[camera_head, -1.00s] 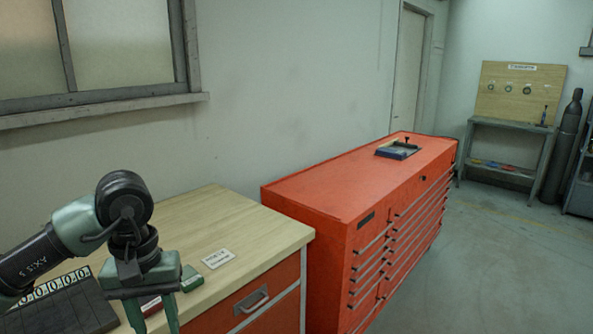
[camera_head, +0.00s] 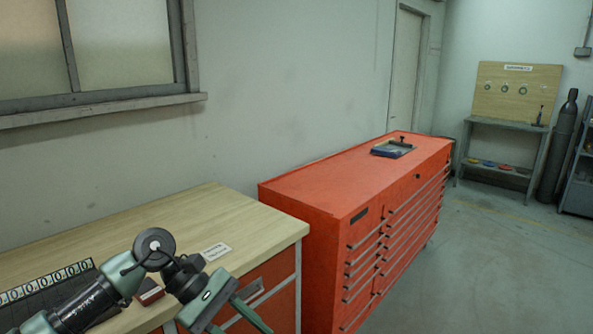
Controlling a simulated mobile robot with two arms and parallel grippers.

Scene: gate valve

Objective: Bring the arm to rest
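My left arm comes in from the bottom left, bent low over the front of the wooden workbench (camera_head: 175,217). My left gripper (camera_head: 240,324) points down to the right at the bottom edge, in front of the bench's drawers. Its two fingers look spread apart with nothing seen between them; their tips are cut off by the frame. My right gripper is not in view. No gate valve can be made out.
A small dark red block (camera_head: 149,291) and a white label card (camera_head: 215,251) lie on the bench, beside a dark tray with a numbered strip (camera_head: 45,281). A red tool chest (camera_head: 330,185) stands right of the bench. The floor (camera_head: 480,270) beyond is clear.

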